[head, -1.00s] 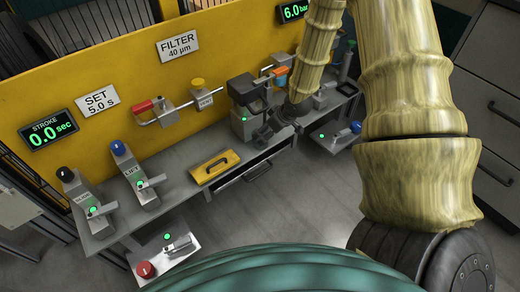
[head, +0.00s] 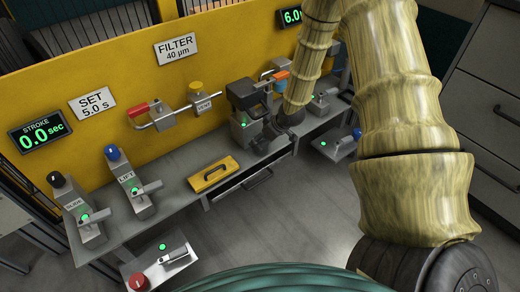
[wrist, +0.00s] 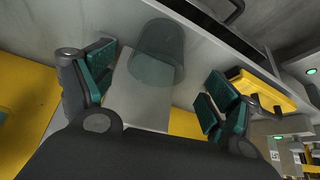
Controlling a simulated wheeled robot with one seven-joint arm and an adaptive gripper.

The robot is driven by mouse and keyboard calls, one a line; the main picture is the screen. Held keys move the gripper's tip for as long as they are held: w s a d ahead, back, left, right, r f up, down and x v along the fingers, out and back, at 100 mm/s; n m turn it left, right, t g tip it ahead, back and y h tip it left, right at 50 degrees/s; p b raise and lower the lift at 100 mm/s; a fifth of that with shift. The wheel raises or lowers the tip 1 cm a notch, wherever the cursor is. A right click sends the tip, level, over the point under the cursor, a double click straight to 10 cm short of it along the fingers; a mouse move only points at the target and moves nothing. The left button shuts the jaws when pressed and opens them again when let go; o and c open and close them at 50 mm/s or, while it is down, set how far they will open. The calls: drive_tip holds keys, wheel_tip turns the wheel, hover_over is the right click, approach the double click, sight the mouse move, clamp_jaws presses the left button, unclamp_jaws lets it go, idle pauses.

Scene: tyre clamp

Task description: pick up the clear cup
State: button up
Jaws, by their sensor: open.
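The clear cup (wrist: 158,52) shows in the wrist view as a see-through, dark-tinted shape at the top middle, over the grey bench and the edge of a pale square patch (wrist: 138,95). My gripper (wrist: 155,88) is open, with its teal-padded fingers spread to the left and right. The cup lies beyond the fingertips, roughly in line with the gap, and nothing is seen between the pads. In the head view my gripper (head: 268,132) is over the bench near its front edge, and I cannot make out the cup there.
The grey bench (head: 170,176) carries a yellow handled block (head: 213,174) left of my gripper, lever units marked SLIDE (head: 78,210) and LIFT (head: 130,183), and a dark clamp-like device (head: 245,98) close behind. A yellow panel (head: 120,70) stands behind.

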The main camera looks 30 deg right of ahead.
sight(260, 142)
drive_tip(key=b+x, duration=0.2)
drive_tip(key=x, duration=0.2)
drive_tip(key=shift+w+d+f, duration=0.1)
drive_tip(key=shift+w+f, duration=0.05)
drive_tip(key=shift+w, duration=0.1)
drive_tip(key=c, duration=1.1)
